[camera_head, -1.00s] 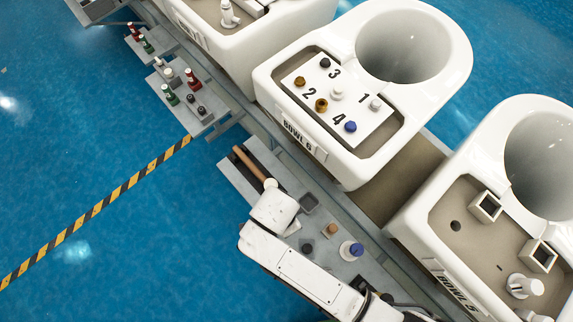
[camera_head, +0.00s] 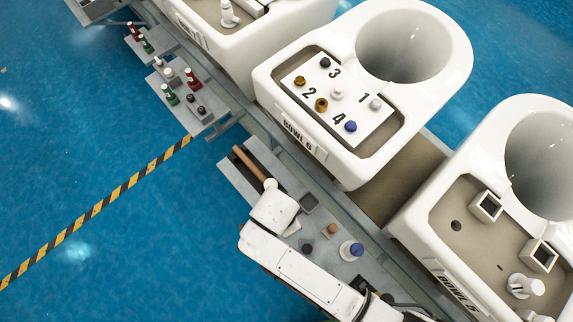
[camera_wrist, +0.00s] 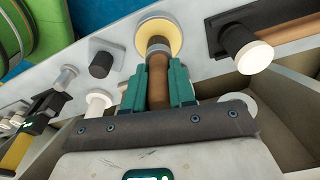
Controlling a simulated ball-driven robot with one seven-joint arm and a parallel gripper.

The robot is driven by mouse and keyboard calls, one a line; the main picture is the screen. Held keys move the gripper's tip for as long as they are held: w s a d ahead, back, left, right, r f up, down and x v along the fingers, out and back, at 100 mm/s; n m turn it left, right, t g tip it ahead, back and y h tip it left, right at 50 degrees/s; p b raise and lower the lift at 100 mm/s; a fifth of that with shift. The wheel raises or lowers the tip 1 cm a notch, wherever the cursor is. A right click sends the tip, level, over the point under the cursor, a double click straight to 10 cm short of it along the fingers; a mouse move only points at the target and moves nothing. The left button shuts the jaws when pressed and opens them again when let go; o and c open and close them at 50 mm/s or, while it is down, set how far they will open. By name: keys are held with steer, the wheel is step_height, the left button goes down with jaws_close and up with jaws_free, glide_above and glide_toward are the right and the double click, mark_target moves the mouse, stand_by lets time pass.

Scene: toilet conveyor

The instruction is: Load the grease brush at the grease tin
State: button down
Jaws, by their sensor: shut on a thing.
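In the wrist view my gripper (camera_wrist: 159,88) has its teal fingers shut on the brown handle of the grease brush (camera_wrist: 158,82). The brush points away from me toward the round, pale-rimmed grease tin (camera_wrist: 144,35) with yellow inside. The brush's grey-and-dark head overlaps the yellow opening; how deep it sits cannot be told. In the head view my white arm hides the gripper, the brush and the tin over the grey side shelf (camera_head: 237,178).
A mallet (camera_wrist: 240,47) with a wooden handle lies right of the tin, close to my gripper. A dark cylinder (camera_wrist: 101,64) and pale pegs stand to its left. In the head view, bowl 6 (camera_head: 345,165) and bowl 5 (camera_head: 410,235) stand beyond the shelf, with a blue-topped knob (camera_head: 352,250) nearer.

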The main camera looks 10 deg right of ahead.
steer(key=shift+s+f, duration=0.1)
steer(key=shift+f, duration=0.35)
stand_by(1.6)
step_height(320, 180, up, 7)
steer(key=p, duration=0.7)
steer(key=shift+r, duration=0.15)
stand_by(0.9)
